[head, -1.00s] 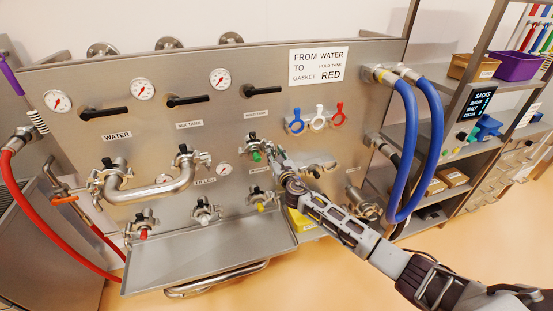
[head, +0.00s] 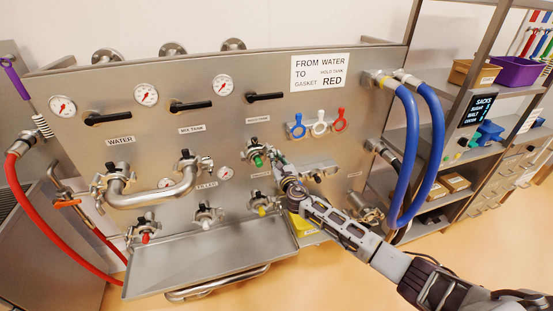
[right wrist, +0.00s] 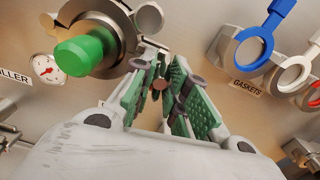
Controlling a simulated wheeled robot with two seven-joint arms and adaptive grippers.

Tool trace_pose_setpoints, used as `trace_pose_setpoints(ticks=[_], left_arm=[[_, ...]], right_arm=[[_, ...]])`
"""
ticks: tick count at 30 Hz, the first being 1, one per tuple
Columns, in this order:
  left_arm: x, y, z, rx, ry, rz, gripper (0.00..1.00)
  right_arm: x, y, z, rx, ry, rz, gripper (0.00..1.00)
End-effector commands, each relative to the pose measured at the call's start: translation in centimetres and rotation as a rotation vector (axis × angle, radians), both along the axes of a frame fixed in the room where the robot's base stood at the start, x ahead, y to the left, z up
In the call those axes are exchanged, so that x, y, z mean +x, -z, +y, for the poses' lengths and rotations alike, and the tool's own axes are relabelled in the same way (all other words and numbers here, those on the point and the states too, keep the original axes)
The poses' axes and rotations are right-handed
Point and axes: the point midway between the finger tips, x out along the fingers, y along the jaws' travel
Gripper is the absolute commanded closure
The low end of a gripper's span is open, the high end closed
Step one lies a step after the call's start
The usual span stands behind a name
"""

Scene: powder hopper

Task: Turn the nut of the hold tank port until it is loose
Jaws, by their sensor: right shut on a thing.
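The hold tank port (head: 256,155) is on the upright steel panel, with a green plug in its mouth and a metal clamp around it. In the right wrist view the green plug (right wrist: 80,50) shows large at upper left, with the clamp ring (right wrist: 118,36) around it. My right gripper (head: 275,158) reaches the right side of this clamp. In the right wrist view its green-padded fingers (right wrist: 161,82) are closed in around the nut at the clamp's side; the nut is mostly hidden between them. My left gripper is not in view.
A bent steel pipe (head: 155,197) joins two ports to the left. Blue, white and red gaskets (head: 319,126) hang to the right of the port. A drip tray (head: 210,258) is below. Blue hoses (head: 409,150) hang at the panel's right edge.

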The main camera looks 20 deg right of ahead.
Motion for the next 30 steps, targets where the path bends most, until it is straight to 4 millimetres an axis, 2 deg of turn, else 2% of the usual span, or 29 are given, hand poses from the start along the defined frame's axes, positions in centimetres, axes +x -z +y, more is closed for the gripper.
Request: trace_pose_setpoints(ticks=[3,23,30], left_arm=[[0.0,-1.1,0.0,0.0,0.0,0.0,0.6],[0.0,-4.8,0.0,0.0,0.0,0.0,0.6],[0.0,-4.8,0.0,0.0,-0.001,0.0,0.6]], right_arm=[[0.0,-0.2,0.1,-0.075,-0.002,0.001,1.0],[-0.1,-0.2,0.0,-0.465,-0.001,-0.013,1.0],[-0.1,0.1,0.0,-0.57,0.0,-0.016,1.0]])
